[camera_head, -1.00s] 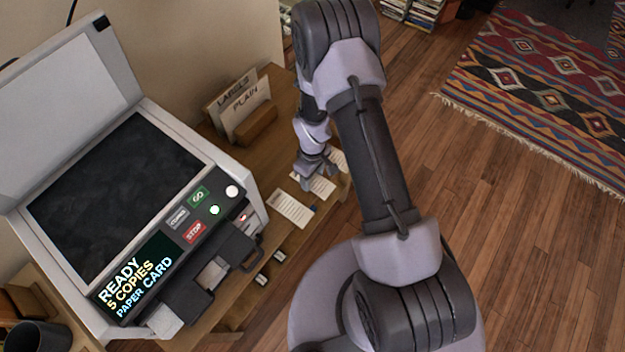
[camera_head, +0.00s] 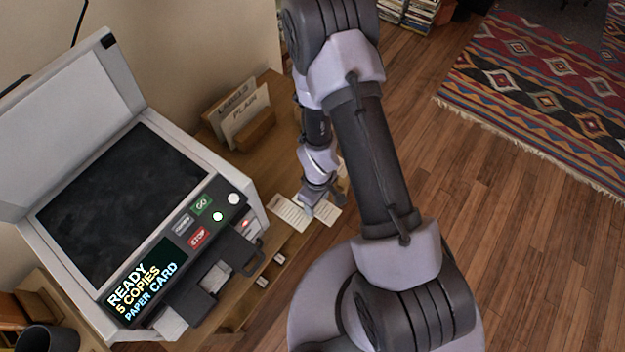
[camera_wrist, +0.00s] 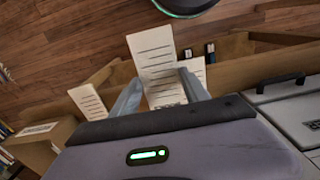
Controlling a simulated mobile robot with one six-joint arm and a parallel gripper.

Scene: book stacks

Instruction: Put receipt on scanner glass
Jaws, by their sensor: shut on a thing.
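My gripper (camera_head: 308,209) is low over the wooden shelf beside the scanner. In the wrist view, its two fingers (camera_wrist: 160,98) are shut on a white printed receipt (camera_wrist: 152,52), which sticks out beyond them. The receipt also shows in the head view (camera_head: 328,212), partly behind the gripper. A second printed slip (camera_head: 287,212) lies just left of the gripper, and a third (camera_wrist: 88,102) lies at the left in the wrist view. The scanner's dark glass (camera_head: 120,200) is bare, with its lid (camera_head: 60,105) raised.
The scanner's control panel (camera_head: 180,250) reads READY, 5 COPIES, PAPER CARD. A holder marked LABELS and PLAIN (camera_head: 240,115) stands behind the slips. A dark cup (camera_head: 48,338) is at bottom left. Wooden floor (camera_head: 520,260) lies open to the right.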

